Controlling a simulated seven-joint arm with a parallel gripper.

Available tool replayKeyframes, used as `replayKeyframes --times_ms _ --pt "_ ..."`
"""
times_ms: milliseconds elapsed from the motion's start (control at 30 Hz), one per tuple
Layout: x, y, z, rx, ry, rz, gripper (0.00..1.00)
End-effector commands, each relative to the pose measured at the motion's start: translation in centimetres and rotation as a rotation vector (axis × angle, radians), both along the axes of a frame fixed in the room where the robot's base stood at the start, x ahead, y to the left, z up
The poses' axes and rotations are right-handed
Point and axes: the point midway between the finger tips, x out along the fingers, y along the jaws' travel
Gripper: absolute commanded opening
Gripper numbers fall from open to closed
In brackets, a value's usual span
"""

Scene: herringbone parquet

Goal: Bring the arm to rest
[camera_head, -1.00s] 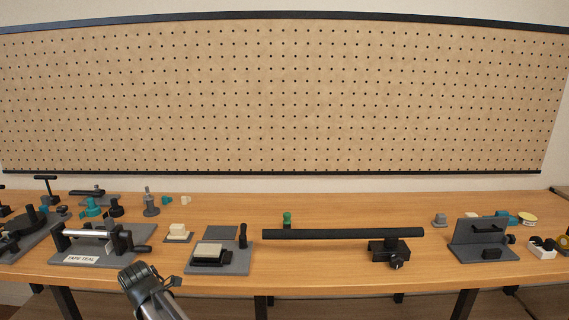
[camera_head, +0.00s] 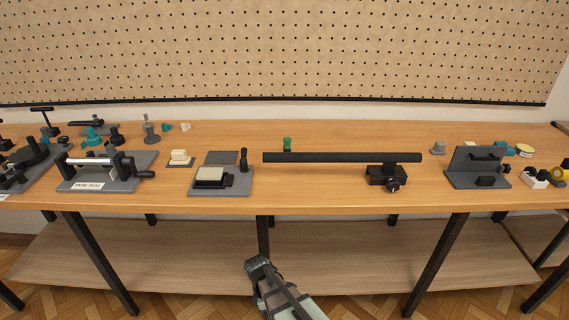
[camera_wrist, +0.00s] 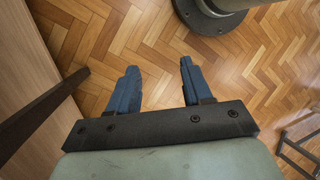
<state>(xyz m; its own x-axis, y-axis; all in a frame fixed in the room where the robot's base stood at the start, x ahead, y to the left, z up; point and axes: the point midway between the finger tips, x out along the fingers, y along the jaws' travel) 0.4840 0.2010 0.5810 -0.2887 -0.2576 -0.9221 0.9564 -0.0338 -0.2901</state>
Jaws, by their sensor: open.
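My gripper (camera_wrist: 158,90) points down at the parquet floor in the wrist view. Its two blue-grey fingers stand apart with nothing between them. In the head view my arm shows at the bottom middle, in front of the bench (camera_head: 330,200) and below its top. The fingers cannot be made out there.
A dark leg (camera_wrist: 40,118) and a wooden shelf (camera_wrist: 20,70) are at the left in the wrist view. On the bench stand a "TAPE TEAL" fixture (camera_head: 120,182), a grey plate with a pale block (camera_head: 210,174) and a long black bar (camera_head: 340,157).

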Motion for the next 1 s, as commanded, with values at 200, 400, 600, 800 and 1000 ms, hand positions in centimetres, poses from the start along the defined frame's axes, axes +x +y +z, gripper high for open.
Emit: replayKeyframes --times_ms 200,400,600,800,1000 --pt "-3.8 -6.5 -4.7 -0.075 -0.002 -0.323 0.49" --pt "-7.9 -11.4 -8.2 -0.156 -0.003 -0.614 0.49" --pt "-12.8 -15.3 -11.1 -0.248 0.003 -0.902 0.49" --pt "-18.0 -18.2 -13.2 -0.351 0.015 -1.180 0.49" --pt "-21.8 -19.8 -14.4 -0.435 0.025 -1.381 0.49"
